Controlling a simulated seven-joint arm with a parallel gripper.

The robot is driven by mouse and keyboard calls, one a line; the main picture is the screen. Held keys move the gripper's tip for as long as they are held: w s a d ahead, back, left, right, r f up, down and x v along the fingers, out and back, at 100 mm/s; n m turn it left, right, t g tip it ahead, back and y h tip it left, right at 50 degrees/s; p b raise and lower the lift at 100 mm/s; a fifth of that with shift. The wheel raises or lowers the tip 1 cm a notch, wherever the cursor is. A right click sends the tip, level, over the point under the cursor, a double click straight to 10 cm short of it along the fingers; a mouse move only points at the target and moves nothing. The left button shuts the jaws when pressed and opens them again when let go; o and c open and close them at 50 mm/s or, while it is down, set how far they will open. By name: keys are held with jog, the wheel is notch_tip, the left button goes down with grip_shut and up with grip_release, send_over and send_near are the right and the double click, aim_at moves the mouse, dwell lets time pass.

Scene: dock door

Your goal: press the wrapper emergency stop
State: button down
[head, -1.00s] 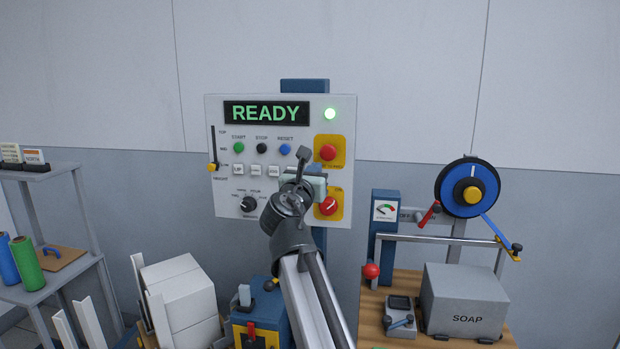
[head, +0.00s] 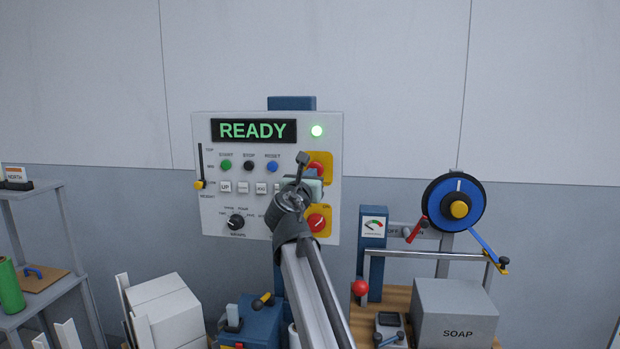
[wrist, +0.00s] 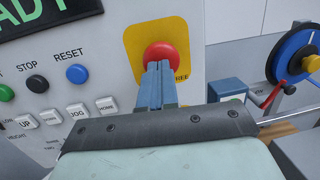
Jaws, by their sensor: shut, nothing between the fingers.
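The grey control panel (head: 212,215) stands ahead, its display reading READY and its green lamp (head: 317,131) lit. On its upper right is a red mushroom button (head: 319,159) on a yellow plate, partly covered by my arm in the head view. In the wrist view the red button (wrist: 162,55) shows almost whole, with a partly hidden label under it. My gripper (wrist: 157,70) is shut and empty, its fingertips overlapping the button's lower edge. I cannot tell whether they touch it.
A second red knob (head: 316,222) on a yellow plate sits below, close to my arm. Green, black and blue buttons (head: 272,166) lie left of the gripper. A bench with a SOAP box (head: 455,310) and a blue reel (head: 440,208) stand at right.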

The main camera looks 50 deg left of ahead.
jog(key=shift+x, duration=1.15)
jog(key=shift+a+r, duration=0.15)
jog(key=shift+r, duration=0.05)
jog(key=shift+s, duration=0.1)
jog(key=v, duration=1.5)
jog(key=shift+f, duration=0.3)
